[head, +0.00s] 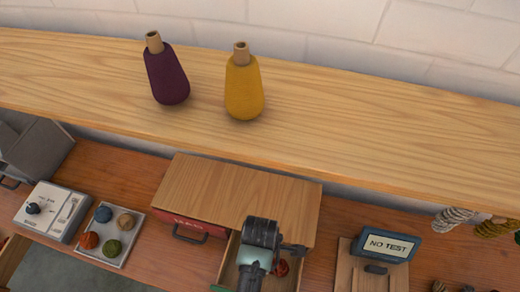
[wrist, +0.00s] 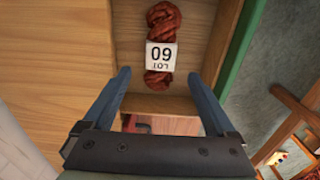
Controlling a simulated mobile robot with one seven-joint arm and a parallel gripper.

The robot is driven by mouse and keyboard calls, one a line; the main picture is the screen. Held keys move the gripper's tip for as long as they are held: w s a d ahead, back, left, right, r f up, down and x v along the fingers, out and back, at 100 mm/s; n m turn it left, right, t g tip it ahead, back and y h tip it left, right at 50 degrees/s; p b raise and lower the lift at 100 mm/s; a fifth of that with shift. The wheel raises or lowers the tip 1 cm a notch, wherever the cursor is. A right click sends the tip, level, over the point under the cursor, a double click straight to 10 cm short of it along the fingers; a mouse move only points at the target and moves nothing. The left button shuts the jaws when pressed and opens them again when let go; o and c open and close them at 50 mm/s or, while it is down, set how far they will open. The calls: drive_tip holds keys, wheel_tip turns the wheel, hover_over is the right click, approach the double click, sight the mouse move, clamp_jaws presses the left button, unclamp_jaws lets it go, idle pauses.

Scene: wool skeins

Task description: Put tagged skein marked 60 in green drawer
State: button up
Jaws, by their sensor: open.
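The reddish-brown twisted skein (wrist: 162,22) lies in the open green drawer (wrist: 243,45). Its white tag (wrist: 161,56) shows upside down in the wrist view and reads LOT 60. My gripper (wrist: 160,78) is open, with one finger on each side of the skein's lower end in that view and gaps between. In the head view my gripper (head: 262,262) is over the drawer (head: 228,262), and a small part of the skein (head: 282,267) shows beside it. The drawer's green front shows only as a corner there.
The drawer slides from a wooden cabinet (head: 240,195) with a shut red drawer (head: 185,222) beside it. A shelf (head: 380,120) above holds a purple cone (head: 167,75) and a yellow cone (head: 243,88). A NO TEST display (head: 388,246) stands at right, a tray of balls (head: 110,235) at left.

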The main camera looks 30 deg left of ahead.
wheel_tip(320, 180, up, 6)
idle(0.8)
